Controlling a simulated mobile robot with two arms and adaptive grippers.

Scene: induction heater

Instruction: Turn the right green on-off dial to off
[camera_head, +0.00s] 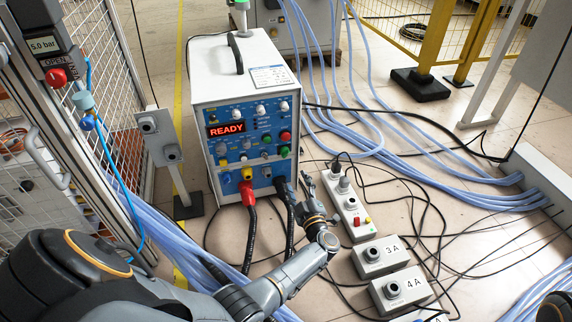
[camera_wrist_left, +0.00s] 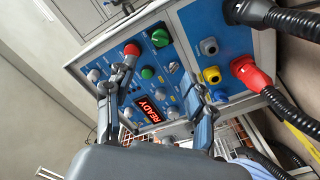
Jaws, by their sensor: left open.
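The heater (camera_head: 240,75) is a white box with a blue front panel and a lit red READY display (camera_head: 226,128), also seen in the wrist view (camera_wrist_left: 147,107). A green dial (camera_head: 284,152) sits at the panel's right side, below a red knob (camera_head: 285,136). In the left wrist view the larger green dial (camera_wrist_left: 160,37) is beyond the fingertips, near the red knob (camera_wrist_left: 132,49); a smaller green one (camera_wrist_left: 147,73) shows between the fingers. My left gripper (camera_head: 308,190) is right of the heater's lower front; its fingers (camera_wrist_left: 156,80) are apart and empty. The dial's setting is unclear.
Red (camera_head: 247,192) and black cable plugs stick out below the panel. A small control box (camera_head: 350,208) and boxes marked 3A (camera_head: 380,257) and 4A (camera_head: 400,289) lie on the floor at right, among loose cables. A wire fence (camera_head: 120,120) stands at left.

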